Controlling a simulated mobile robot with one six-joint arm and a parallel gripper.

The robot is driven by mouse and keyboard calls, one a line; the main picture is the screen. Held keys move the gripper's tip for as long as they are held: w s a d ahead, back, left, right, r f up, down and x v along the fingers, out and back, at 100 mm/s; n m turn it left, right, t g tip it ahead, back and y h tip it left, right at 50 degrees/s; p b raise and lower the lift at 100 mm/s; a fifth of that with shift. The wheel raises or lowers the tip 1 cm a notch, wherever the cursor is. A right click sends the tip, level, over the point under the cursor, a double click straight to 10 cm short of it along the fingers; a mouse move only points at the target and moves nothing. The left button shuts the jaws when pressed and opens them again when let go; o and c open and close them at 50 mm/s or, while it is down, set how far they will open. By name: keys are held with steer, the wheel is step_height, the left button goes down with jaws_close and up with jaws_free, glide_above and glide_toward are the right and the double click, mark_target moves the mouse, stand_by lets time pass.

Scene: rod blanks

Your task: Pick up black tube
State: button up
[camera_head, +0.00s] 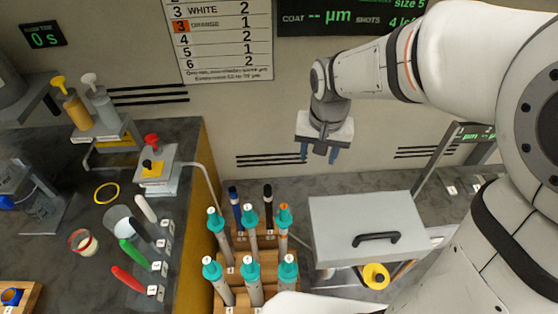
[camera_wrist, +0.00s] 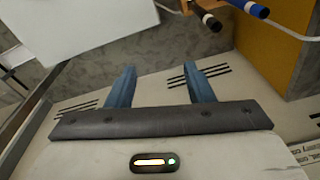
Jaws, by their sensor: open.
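A black tube (camera_head: 268,206) stands upright at the back of the stepped wooden rack (camera_head: 266,262), just right of a blue tube (camera_head: 235,206). In the wrist view the black tube (camera_wrist: 207,17) shows at the top edge with its dark end towards me, beside the blue tube (camera_wrist: 250,8). My gripper (camera_head: 319,154) is open and empty, its two blue fingers apart. It hangs in front of the back wall, above and to the right of the black tube, and does not touch it. The black tube's lower part is hidden by the rack.
Several grey rods with teal collars (camera_head: 253,232) stand in the rack in front of the tubes. A grey box with a black handle (camera_head: 368,228) stands right of the rack. White, green and red tubes (camera_head: 128,278) lie on the left counter.

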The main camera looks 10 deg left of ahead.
steer(key=g+b, duration=0.1)
steer(key=b, duration=0.4)
glide_above(268, 196)
steer(key=w, duration=0.1)
step_height(268, 196, down, 16)
steer(key=shift+w+a+r, duration=0.15)
steer(key=shift+r, duration=0.05)
step_height(268, 196, down, 8)
steer(key=shift+b, duration=0.4)
steer(key=shift+c, duration=0.6)
jaws_close()
